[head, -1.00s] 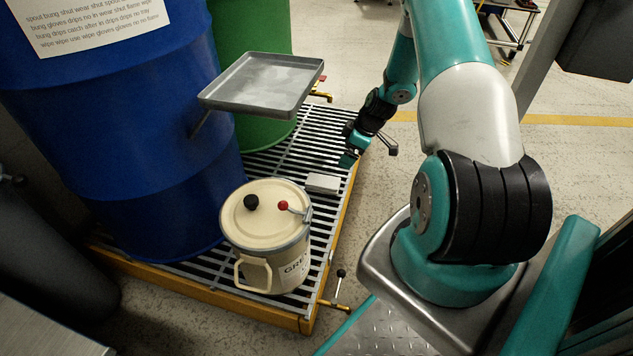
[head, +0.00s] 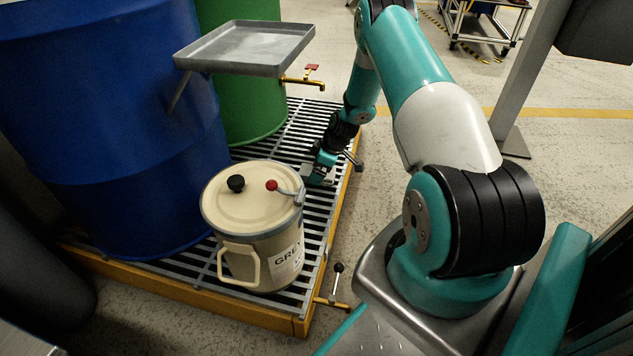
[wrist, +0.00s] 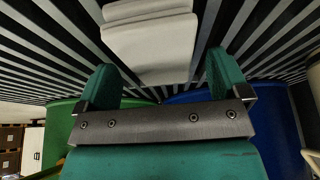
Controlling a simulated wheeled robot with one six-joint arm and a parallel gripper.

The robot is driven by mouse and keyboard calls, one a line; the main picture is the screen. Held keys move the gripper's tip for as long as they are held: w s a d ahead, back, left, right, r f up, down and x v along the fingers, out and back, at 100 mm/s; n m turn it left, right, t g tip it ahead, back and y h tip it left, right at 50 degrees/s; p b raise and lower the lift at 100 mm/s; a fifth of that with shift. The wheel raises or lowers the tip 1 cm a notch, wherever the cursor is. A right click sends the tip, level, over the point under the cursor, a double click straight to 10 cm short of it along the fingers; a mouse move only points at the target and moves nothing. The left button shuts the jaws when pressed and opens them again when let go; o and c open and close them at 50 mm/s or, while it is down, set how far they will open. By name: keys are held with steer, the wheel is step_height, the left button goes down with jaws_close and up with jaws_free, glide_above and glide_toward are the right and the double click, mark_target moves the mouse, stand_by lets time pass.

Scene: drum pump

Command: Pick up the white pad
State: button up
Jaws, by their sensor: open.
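The white pad (wrist: 150,48) looks flat and pale, with a fold or second layer at its upper edge. It lies on the slatted grating, and in the wrist view it shows ahead of and between my fingers. My gripper (wrist: 161,64) is open, with a green finger on each side and a visible gap to the pad. In the head view my gripper (head: 321,172) is low over the grating behind the cream can and hides most of the pad. I cannot tell the exact height above the pad.
A cream can (head: 252,220) with a handle stands on the grating, close to my gripper. A blue drum (head: 110,130) and a green drum (head: 248,105) stand left and behind. A grey tray (head: 245,48) overhangs the grating. A yellow tap (head: 300,80) sticks out beside it.

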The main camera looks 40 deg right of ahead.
steer(key=shift+x, duration=0.85)
steer(key=shift+f, duration=0.2)
steer(key=shift+c, duration=0.2)
steer(key=c, duration=0.9)
